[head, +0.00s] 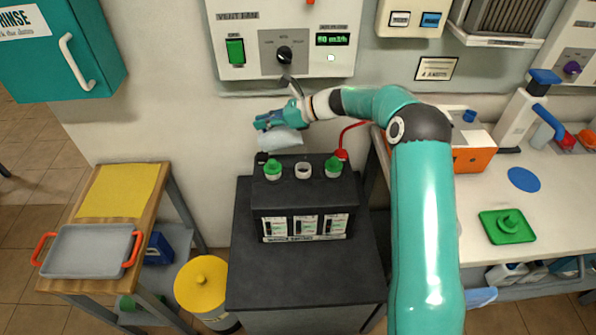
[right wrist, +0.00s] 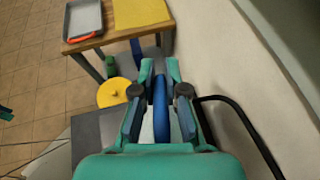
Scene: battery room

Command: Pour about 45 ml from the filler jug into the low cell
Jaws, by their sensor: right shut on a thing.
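The filler jug (head: 282,141) is a pale, see-through vessel with a blue handle. My right gripper (head: 268,120) is shut on this blue handle, which also shows between the fingers in the right wrist view (right wrist: 160,108). The jug hangs above the back left of the black battery (head: 345,200), apart from it, and looks tilted. Its spout and liquid level cannot be made out. The middle cell opening (head: 303,170) is an uncapped white ring. Green caps sit on the left cell (head: 272,170) and right cell (head: 333,167). My left gripper is not in view.
The battery stands on a dark cabinet (head: 250,290), with a red cable (head: 350,135) behind it. A green tray (head: 495,237) with a green cap on it lies on the right bench. A wooden stand (head: 160,215) with a grey tray (head: 85,250) and a yellow bin (head: 202,283) are left.

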